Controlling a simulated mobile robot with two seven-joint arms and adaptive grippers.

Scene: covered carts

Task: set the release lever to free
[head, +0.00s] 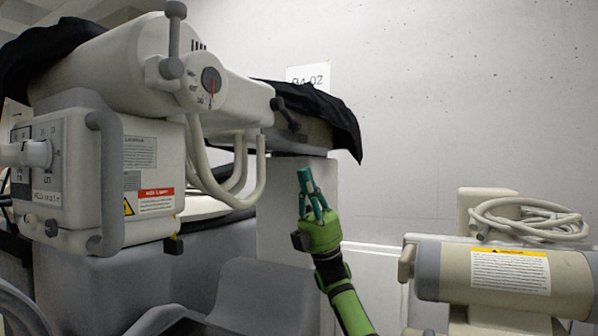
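A pale knob-like lever (38,154) sticks out from a dark-marked panel at the far left, on the front of a big off-white machine (120,75). A small plate (47,198) below it has lettering too small to read surely. A grey ball-ended lever (174,40) stands upright on the machine's top end. I cannot tell for sure which one is the release lever, or its setting. My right gripper (306,180) is up in the air right of the machine, apart from both levers. Its teal-green fingers look closed together, with nothing clearly between them. My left gripper is out of view.
A dial (210,81) with a red pointer sits beside the upright lever. A grey handle bar (106,180) and hanging pale hoses (240,170) jut out between my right gripper and the panel. A beige cylinder unit (505,277) stands at the lower right.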

